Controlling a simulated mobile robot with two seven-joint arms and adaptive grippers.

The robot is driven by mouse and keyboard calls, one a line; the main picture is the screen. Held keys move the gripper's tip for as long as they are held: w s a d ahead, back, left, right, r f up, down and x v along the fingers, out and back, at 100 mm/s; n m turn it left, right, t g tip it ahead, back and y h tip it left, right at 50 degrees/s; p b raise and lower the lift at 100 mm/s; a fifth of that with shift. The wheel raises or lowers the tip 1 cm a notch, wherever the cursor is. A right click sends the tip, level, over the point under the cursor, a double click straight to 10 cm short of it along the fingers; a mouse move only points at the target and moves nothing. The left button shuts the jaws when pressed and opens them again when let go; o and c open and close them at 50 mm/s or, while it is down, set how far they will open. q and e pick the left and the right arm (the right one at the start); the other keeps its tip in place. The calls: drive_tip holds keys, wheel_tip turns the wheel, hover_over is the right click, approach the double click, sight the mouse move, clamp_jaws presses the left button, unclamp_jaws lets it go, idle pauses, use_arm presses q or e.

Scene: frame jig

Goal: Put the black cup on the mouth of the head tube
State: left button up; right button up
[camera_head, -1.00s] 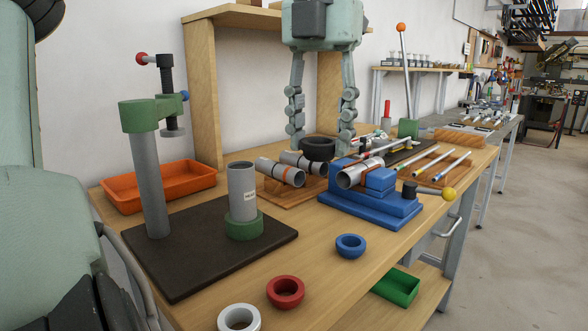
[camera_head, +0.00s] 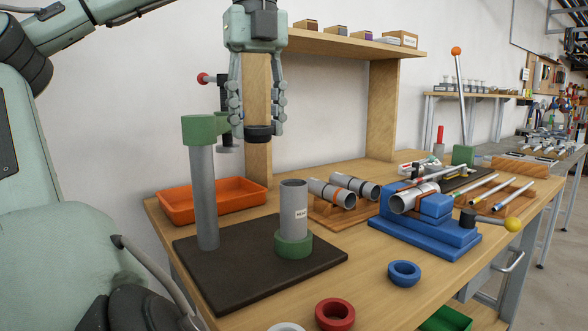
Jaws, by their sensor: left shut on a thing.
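The black cup (camera_head: 258,133) is held between the fingertips of my left gripper (camera_head: 258,128), which points down and is shut on it. The cup hangs in the air, higher in the picture than the head tube and a little to its left, clear of it. The head tube (camera_head: 294,208) is a grey upright tube with a white label, standing in a green collar (camera_head: 293,246) on the dark base plate (camera_head: 235,275). Its mouth is at the top and bare. My right gripper is not in view.
A grey post (camera_head: 204,195) with a green clamp arm (camera_head: 199,130) rises left of the tube, with the cup near its upper parts. Grey tubes, a blue vise (camera_head: 425,229), an orange tray (camera_head: 180,206), and red (camera_head: 335,314) and blue (camera_head: 404,273) rings lie around. A shelf stands behind.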

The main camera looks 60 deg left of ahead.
use_arm(q)
hover_over(294, 185)
drive_tip(key=f, duration=0.3)
drive_tip(key=shift+s+f, duration=0.2)
drive_tip(key=shift+w+f, duration=0.15)
drive_tip(key=shift+f, duration=0.05)
wheel_tip(294, 185, down, 2)
drive_tip(key=shift+d+f, duration=0.1)
drive_tip(key=shift+f, duration=0.8)
drive_tip(key=shift+f+b, duration=0.15)
drive_tip(key=shift+b, duration=0.15)
drive_tip(key=o, duration=1.1)
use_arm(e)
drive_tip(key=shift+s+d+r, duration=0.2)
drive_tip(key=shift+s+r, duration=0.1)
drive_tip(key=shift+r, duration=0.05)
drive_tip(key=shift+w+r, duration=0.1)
